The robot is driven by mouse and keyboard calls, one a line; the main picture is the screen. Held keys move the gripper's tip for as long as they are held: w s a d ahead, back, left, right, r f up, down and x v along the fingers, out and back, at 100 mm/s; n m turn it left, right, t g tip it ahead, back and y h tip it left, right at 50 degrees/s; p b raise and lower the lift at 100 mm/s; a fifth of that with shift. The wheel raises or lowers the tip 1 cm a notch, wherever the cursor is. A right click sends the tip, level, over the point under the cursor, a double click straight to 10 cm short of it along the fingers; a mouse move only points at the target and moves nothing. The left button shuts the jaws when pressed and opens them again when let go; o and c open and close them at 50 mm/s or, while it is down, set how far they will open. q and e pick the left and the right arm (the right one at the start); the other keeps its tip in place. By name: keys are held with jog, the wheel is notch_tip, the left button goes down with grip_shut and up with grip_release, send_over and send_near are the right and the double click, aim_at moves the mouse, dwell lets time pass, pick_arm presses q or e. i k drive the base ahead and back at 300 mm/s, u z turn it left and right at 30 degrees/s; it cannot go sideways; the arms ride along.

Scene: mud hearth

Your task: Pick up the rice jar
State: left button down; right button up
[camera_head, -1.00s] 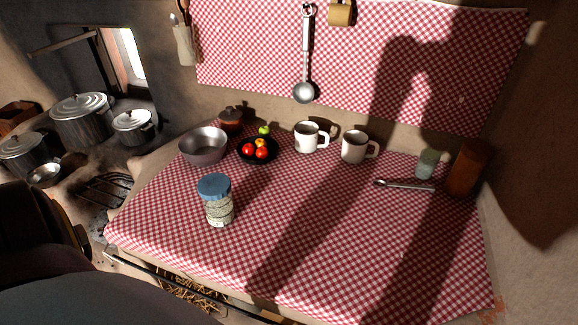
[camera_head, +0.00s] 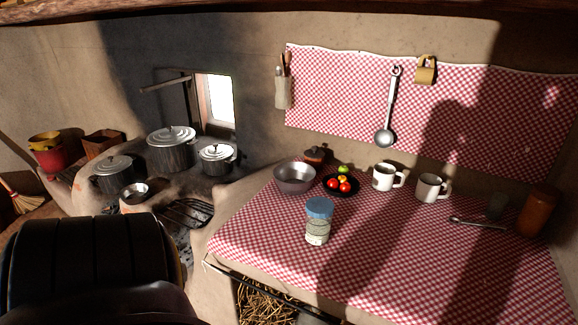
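The rice jar (camera_head: 318,228) is a clear jar with pale contents and a blue lid. It stands upright on the red-and-white checked cloth of the counter (camera_head: 400,268), near its front left part. Nothing touches it. A dark, rounded part of my own body fills the lower left. Neither of my grippers shows in the view.
Behind the jar stand a metal bowl (camera_head: 295,178), a dark plate of fruit (camera_head: 341,186) and two white mugs (camera_head: 384,177). Lidded pots (camera_head: 171,150) stand on the hearth at left. The cloth right of the jar is clear.

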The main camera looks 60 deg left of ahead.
aim_at(317, 231)
jog(key=u, duration=1.35)
